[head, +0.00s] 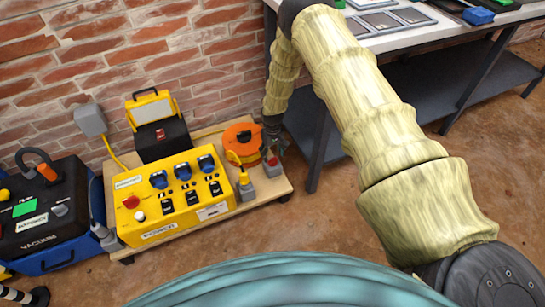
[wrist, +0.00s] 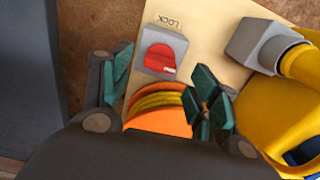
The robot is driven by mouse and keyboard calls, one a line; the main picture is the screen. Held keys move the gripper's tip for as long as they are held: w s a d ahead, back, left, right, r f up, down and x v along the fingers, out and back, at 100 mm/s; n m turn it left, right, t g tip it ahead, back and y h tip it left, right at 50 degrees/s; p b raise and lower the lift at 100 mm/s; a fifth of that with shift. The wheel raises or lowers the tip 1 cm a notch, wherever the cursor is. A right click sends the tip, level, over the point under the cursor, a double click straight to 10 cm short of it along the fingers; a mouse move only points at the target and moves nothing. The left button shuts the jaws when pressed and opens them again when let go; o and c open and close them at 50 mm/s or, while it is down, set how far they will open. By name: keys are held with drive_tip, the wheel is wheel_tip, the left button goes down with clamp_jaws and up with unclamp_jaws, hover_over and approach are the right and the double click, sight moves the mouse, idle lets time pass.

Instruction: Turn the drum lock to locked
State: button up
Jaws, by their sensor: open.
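The drum lock (wrist: 161,56) is a red rotary knob on a small grey box, beside the word LOCK on the pale board in the wrist view. A small light mark shows on the knob's lower right edge; I cannot tell which setting it means. In the head view the lock (head: 271,162) sits right of the orange drum (head: 240,140). The drum (wrist: 158,118) also shows between my fingers in the wrist view. My gripper (wrist: 163,75) is open, its teal-padded fingers on either side of the lock and apart from it. In the head view my gripper (head: 274,143) is above the lock.
A yellow control box (head: 165,205) with blue sockets stands on the same wooden board (head: 272,190). A grey plug on a yellow cable (wrist: 270,47) is close to the right finger. A workbench leg (head: 318,150) stands just right of the board. A black-and-blue vacuum (head: 50,225) is at the left.

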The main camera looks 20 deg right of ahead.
sight(273, 158)
wheel_tip(273, 158, up, 8)
drive_tip(key=shift+r, duration=0.15)
idle(0.3)
idle(0.4)
drive_tip(key=s+a+f, duration=0.2)
drive_tip(key=s+f, duration=0.1)
drive_tip(key=s, duration=0.5)
drive_tip(key=s+a+f, duration=0.2)
drive_tip(key=s+f, duration=0.1)
drive_tip(key=s, duration=0.5)
drive_tip(key=s+a+f, duration=0.2)
drive_tip(key=s+f, duration=0.1)
drive_tip(key=s, duration=0.5)
drive_tip(key=s+a+r, duration=0.1)
drive_tip(key=s+r, duration=0.1)
drive_tip(key=s, duration=1.2)
drive_tip(key=s+r+m, duration=0.1)
drive_tip(key=s+r, duration=0.3)
drive_tip(key=s, duration=0.5)
wheel_tip(273, 158, up, 24)
drive_tip(key=p, duration=2.5)
drive_tip(key=shift+s+a+r, duration=0.15)
drive_tip(key=shift+a+r, duration=0.1)
drive_tip(key=shift+a, duration=0.05)
